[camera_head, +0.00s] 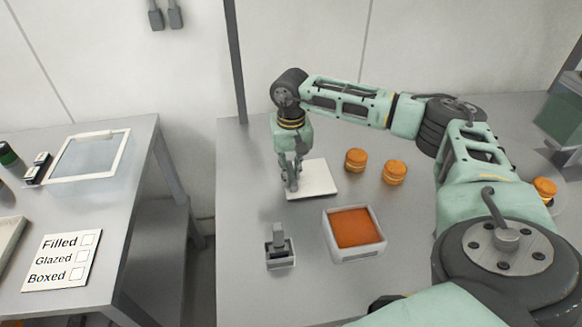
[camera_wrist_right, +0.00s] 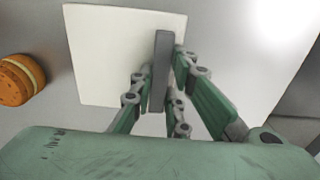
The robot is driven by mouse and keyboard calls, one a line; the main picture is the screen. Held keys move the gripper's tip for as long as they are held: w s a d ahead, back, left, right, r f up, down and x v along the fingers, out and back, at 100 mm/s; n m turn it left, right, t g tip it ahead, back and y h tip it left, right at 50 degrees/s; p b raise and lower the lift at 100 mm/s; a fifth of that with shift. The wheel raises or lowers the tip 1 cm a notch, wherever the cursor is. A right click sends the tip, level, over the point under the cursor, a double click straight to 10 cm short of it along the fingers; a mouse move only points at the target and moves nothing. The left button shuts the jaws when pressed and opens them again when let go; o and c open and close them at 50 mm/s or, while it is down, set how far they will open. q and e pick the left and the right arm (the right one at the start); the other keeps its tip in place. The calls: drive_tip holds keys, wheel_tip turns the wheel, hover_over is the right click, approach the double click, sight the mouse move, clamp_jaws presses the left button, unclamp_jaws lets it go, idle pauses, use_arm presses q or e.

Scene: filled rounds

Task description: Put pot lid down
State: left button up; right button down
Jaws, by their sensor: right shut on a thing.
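The pot lid (camera_head: 318,182) is a flat white square at the table's back left. In the right wrist view the lid (camera_wrist_right: 105,45) has an upright grey bar handle (camera_wrist_right: 160,62). My right gripper (camera_head: 292,188) points down over the lid, shut on this handle, with a finger on each side. The lid is level, at or very close to the table top; I cannot tell if it touches. The open white square pot (camera_head: 358,254), with orange filling, stands in front and to the right of the lid. My left gripper is not in view.
Two orange filled rounds (camera_head: 356,160) (camera_head: 395,172) stand right of the lid. A small grey holder with an upright handle (camera_head: 281,259) stands left of the pot. Another round (camera_head: 545,188) is at the far right. A second table (camera_head: 130,190) with a Filled/Glazed/Boxed card (camera_head: 62,262) is left.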

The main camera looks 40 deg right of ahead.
drive_tip(key=shift+f, duration=0.15)
drive_tip(key=c, duration=1.7)
unclamp_jaws()
drive_tip(key=shift+r, duration=0.35)
drive_tip(key=shift+r+b, duration=1.4)
drive_tip(key=shift+r, duration=4.5)
